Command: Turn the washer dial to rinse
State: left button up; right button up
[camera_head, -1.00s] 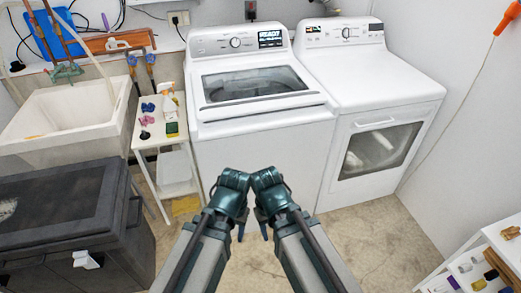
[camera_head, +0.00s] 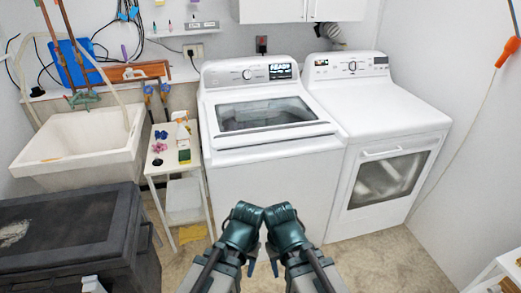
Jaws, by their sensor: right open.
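The white top-loading washer (camera_head: 275,180) stands in the middle with its lid down. Its round dial (camera_head: 247,75) is on the back panel, left of a lit display (camera_head: 281,71). The dial's pointer setting and labels are too small to read. My left gripper (camera_head: 251,268) and right gripper (camera_head: 275,268) hang close together at the bottom, in front of the washer and well away from the dial. Only small dark blue tips show below the wrists. The right gripper is open with nothing seen in it; the left one's jaws are mostly hidden.
A white dryer (camera_head: 385,110) with its own dial (camera_head: 352,65) stands right of the washer. On the left are a narrow white shelf (camera_head: 160,166) with bottles, a utility sink (camera_head: 75,140) and a dark chest (camera_head: 70,235). Floor shows in front of the machines.

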aim_at(246, 74)
jog(key=i+u, duration=0.1)
jog(key=u, duration=0.65)
jog(key=i+l+u, duration=0.25)
jog(key=l+u, duration=0.25)
jog(key=i+l+u, duration=0.2)
jog(key=l, duration=0.15)
